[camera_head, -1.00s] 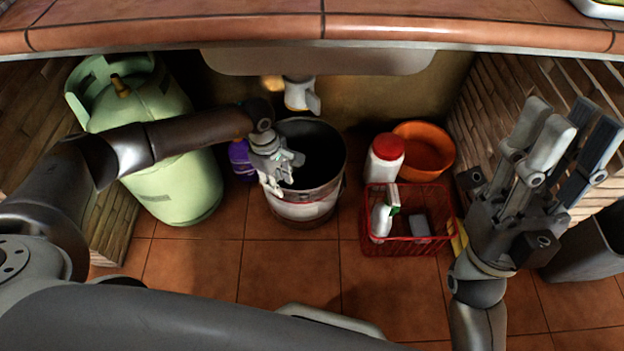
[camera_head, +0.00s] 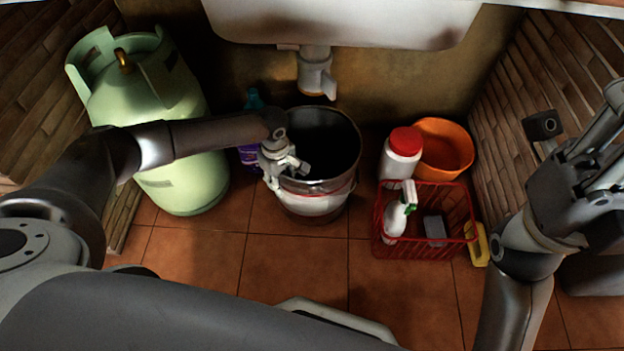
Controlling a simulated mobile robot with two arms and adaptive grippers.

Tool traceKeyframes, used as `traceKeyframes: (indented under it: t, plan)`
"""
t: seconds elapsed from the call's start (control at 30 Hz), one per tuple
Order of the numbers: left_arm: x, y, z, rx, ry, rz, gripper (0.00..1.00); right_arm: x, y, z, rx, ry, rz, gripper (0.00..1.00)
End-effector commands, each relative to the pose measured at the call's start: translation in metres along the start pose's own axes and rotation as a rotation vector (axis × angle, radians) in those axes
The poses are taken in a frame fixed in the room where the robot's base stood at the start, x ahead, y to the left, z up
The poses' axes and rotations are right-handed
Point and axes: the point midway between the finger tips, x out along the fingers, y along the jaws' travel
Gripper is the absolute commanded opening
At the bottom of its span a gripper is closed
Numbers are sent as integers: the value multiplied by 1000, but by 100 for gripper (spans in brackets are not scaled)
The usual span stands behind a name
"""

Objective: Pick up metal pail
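The metal pail (camera_head: 316,197) stands upright on the tiled floor below the sink, dark inside with a pale band around its lower wall. My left gripper (camera_head: 288,172) is at the pail's left front rim, its fingers overlapping the rim in the picture. I cannot tell whether its fingers are closed on the rim. My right gripper (camera_head: 597,140) is raised at the right edge, partly cut off by the frame, away from the pail. It looks open and holds nothing that I can see.
A green gas cylinder (camera_head: 185,180) stands left of the pail, with a purple bottle (camera_head: 249,157) between them. To the right are a red basket (camera_head: 414,252) with a spray bottle (camera_head: 396,216), a red-capped white container (camera_head: 400,154) and an orange bucket (camera_head: 446,148). The sink (camera_head: 340,22) hangs above.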

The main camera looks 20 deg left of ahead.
Motion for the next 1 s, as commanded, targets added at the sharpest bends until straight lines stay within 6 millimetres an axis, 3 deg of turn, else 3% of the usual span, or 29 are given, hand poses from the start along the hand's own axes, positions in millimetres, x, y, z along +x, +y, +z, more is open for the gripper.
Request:
traceKeyframes:
  t: [0.1, 0.4, 0.63, 1.0]
  plan:
    - [14, 0, 1, 1, -1, 0, 30, 1, -1, -2, -3, 21, -8, 32]
    - [15, 0, 1, 1, -1, 1, 30, 5, -1, -2, -4, 25, -10, 32]
    - [15, 0, 1, 1, -1, 1, 1, 5, -1, -2, -3, 26, -11, 32]
    - [15, 0, 1, 1, -1, -1, 0, 5, -1, -2, -3, 27, -11, 32]
